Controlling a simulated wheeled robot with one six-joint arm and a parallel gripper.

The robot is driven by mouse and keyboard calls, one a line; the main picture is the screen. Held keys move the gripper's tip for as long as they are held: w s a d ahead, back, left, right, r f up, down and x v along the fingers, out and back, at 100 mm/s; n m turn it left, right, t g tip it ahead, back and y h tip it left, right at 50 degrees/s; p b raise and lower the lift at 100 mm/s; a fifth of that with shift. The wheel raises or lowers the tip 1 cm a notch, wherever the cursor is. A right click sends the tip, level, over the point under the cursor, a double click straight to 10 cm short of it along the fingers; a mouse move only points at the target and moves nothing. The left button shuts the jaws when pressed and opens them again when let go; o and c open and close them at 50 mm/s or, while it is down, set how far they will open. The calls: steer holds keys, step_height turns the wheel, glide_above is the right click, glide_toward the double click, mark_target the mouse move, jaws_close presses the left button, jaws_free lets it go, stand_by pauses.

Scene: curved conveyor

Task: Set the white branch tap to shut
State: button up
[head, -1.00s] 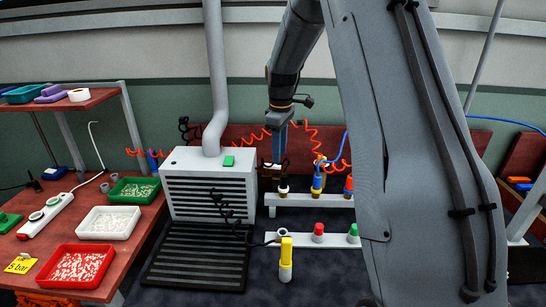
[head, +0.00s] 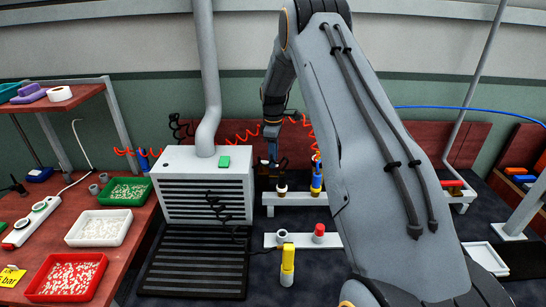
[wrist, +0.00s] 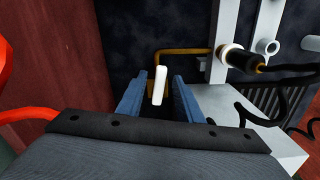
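The white branch tap shows in the wrist view as a white lever (wrist: 159,85) beside a bent brass pipe (wrist: 182,52). My gripper (wrist: 161,90) is open, with one blue finger on each side of the lever. Gaps show between the lever and both fingers, so it is not gripped. In the head view my gripper (head: 272,153) points down behind the white manifold rail, just right of the grey box. The tap is too small and too covered there to make out, and its body is hidden in the wrist view.
A black-and-white fitting (wrist: 240,58) lies close on the right in the wrist view. In the head view a blue fitting (head: 316,180) stands on the rail (head: 296,198). A louvred grey box (head: 203,182) is to the left. A yellow-topped post (head: 288,262) stands in front.

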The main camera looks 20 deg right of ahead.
steer(key=shift+f, duration=0.4)
jaws_close()
